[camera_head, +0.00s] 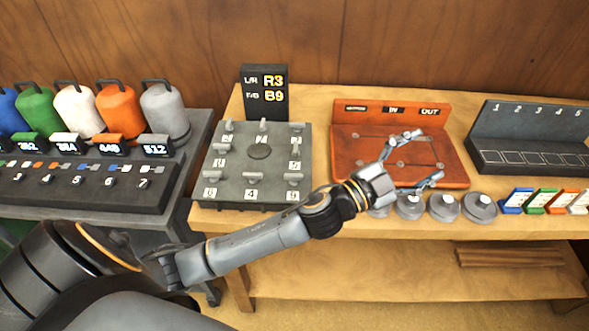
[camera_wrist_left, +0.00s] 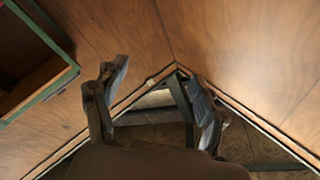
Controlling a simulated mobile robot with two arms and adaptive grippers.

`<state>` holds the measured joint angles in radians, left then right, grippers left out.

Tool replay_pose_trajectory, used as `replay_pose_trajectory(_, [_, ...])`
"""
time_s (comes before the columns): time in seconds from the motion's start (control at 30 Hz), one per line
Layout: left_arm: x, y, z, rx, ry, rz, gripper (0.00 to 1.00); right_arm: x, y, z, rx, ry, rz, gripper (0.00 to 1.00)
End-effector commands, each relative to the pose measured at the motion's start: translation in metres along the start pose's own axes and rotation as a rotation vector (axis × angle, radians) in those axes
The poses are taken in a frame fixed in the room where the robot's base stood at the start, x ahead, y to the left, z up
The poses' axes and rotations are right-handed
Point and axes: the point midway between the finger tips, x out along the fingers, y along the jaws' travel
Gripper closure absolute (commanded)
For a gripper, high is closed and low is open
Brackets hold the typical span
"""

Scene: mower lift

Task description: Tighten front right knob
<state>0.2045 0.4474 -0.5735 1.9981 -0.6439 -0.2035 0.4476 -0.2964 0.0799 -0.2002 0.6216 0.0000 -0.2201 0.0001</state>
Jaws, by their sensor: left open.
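A dark grey plate (camera_head: 229,147) with several grey T-shaped knobs around a central disc lies on the wooden bench. Its front right knob (camera_head: 293,178) stands at the plate's near right corner, above a number label. A black display (camera_head: 264,92) behind the plate reads L/R R3 and F/B B9. My left gripper (camera_head: 418,160) is open and empty over the orange tray, well to the right of the plate. In the left wrist view its two fingers (camera_wrist_left: 158,98) are spread apart, with wooden wall behind and no knob showing. My right gripper is not in view.
The orange tray (camera_head: 349,146) is marked IN and OUT. Several round grey weights (camera_head: 444,207) and coloured tags (camera_head: 545,200) line the bench's front edge. A numbered black rack (camera_head: 535,120) stands at the right, coloured canisters (camera_head: 120,110) at the left. My left forearm crosses before the bench.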

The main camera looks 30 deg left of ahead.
Motion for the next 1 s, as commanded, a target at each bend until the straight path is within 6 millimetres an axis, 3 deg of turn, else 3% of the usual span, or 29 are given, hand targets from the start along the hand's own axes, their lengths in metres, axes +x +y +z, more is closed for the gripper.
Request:
replay_pose_trajectory(0.03, [0.013,0.002,-0.029,0.090,0.134,0.070,0.28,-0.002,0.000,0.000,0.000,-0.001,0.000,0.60])
replay_pose_trajectory(0.1, [0.019,0.017,-0.060,0.201,0.297,0.194,0.28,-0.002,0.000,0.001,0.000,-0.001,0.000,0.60])
replay_pose_trajectory(0.2, [0.014,0.043,-0.081,0.367,0.471,0.414,0.28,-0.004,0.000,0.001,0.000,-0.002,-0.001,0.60])
replay_pose_trajectory(0.3, [-0.003,0.063,-0.071,0.537,0.564,0.675,0.28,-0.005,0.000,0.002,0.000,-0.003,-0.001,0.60])
replay_pose_trajectory(0.37, [-0.016,0.066,-0.052,0.636,0.571,0.843,0.28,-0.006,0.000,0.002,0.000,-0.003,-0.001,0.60])
replay_pose_trajectory(0.43, [-0.034,0.058,-0.020,0.746,0.534,1.046,0.28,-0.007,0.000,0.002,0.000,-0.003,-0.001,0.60])
replay_pose_trajectory(0.57, [-0.071,0.005,0.048,0.912,0.327,1.403,0.28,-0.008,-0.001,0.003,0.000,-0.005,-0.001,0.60])
replay_pose_trajectory(0.7, [-0.114,-0.080,0.101,0.993,-0.006,1.684,0.28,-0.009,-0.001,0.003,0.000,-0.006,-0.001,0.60])
replay_pose_trajectory(0.83, [-0.145,-0.144,0.120,0.998,-0.263,1.817,0.28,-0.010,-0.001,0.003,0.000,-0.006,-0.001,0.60])
replay_pose_trajectory(0.9, [-0.156,-0.163,0.123,0.990,-0.348,1.852,0.28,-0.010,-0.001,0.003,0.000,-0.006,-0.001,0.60])
replay_pose_trajectory(1.0, [-0.164,-0.175,0.127,0.983,-0.403,1.875,0.28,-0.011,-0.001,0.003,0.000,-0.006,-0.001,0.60])
